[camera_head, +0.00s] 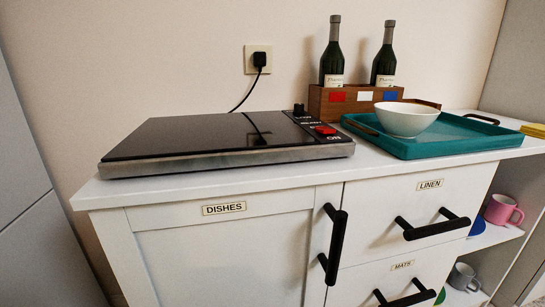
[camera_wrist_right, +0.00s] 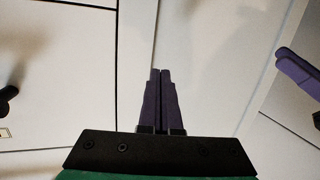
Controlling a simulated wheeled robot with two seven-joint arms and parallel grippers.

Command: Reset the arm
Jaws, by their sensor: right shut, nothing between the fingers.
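My right gripper (camera_wrist_right: 160,75) shows in the right wrist view, its two purple fingers pressed together with nothing between them. It points at pale, flat panel surfaces and touches nothing that I can see. A purple piece (camera_wrist_right: 298,68) also shows at that view's right edge; I cannot tell what it belongs to. Neither gripper shows in the head view, and my left gripper is in no frame for certain.
A white cabinet (camera_head: 240,245) carries a black hotplate (camera_head: 215,140) and a teal tray (camera_head: 455,142) with a white bowl (camera_head: 407,118). Two bottles stand in a wooden box (camera_head: 350,101) behind. Black handles (camera_head: 332,245) stick out in front. Mugs (camera_head: 503,209) stand on right shelves.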

